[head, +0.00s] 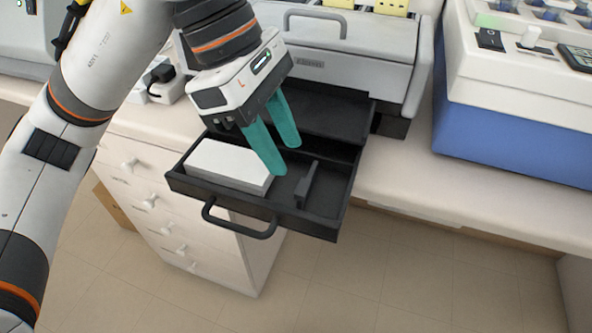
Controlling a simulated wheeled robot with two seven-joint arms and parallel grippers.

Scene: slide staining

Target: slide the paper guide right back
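The paper guide (306,186) is a small dark upright fin in the pulled-out black tray (262,209). It stands to the right of a white paper stack (226,163), with a strip of bare tray floor between them. My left gripper (286,158) points down over the tray with its two teal fingers apart and nothing seen between them. Its fingertips are above and left of the guide, near the right end of the stack. I cannot tell how high they are. My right gripper is not in view.
The tray extends from a grey printer-like machine (350,48) and has a front handle (240,228). It overhangs white drawers (172,215). A white and blue unit (510,110) stands at the right. The counter (440,200) right of the tray is clear.

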